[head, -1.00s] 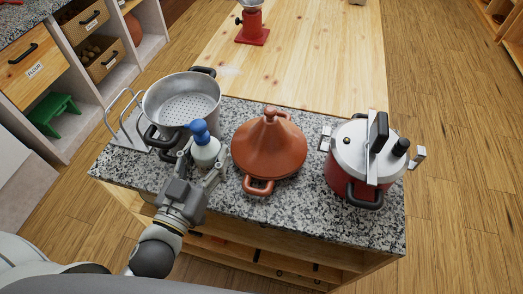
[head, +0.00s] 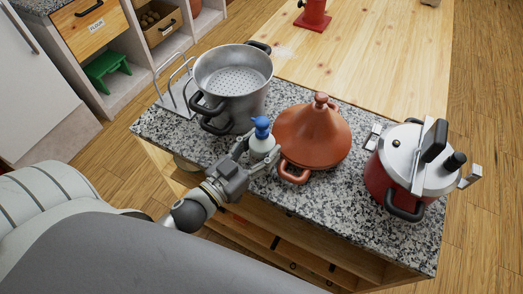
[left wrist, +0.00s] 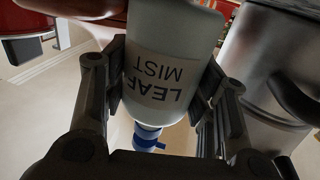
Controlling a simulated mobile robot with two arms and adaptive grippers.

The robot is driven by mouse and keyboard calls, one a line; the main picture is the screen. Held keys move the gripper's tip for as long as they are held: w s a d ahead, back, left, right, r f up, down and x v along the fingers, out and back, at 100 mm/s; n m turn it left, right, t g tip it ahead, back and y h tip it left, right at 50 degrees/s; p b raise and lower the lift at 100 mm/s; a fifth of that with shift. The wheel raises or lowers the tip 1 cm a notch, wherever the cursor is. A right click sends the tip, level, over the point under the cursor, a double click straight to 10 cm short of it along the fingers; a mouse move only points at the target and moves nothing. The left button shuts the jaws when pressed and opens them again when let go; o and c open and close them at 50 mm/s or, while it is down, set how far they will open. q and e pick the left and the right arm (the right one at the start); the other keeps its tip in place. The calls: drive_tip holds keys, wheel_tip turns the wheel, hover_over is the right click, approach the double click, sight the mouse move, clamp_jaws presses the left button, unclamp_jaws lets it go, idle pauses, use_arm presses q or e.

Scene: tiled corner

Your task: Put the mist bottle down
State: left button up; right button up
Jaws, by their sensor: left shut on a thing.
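The mist bottle (head: 262,143) is pale with a blue spray top and stands upright by the granite counter's (head: 335,220) near edge. My left gripper (head: 258,158) is shut on its body from the near side. In the left wrist view the bottle (left wrist: 165,65) sits between both fingers (left wrist: 165,95), with the label "LEAF MIST" upside down and the blue top toward the bottom. The bottle's base is hidden in the head view, so I cannot tell whether it touches the counter. My right gripper is in neither view.
A grey steamer pot (head: 240,97) stands behind and left of the bottle, and an orange tagine (head: 312,135) close on its right. A red pressure cooker (head: 385,185) is further right. Bare granite lies in front of the tagine. A wire rack (head: 178,88) stands at the left.

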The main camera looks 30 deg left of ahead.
use_arm(q)
drive_tip(key=shift+f, duration=0.65)
drive_tip(key=o, duration=0.7)
drive_tip(key=shift+f, duration=0.2)
drive_tip(key=shift+o, duration=1)
drive_tip(key=shift+r, duration=0.15)
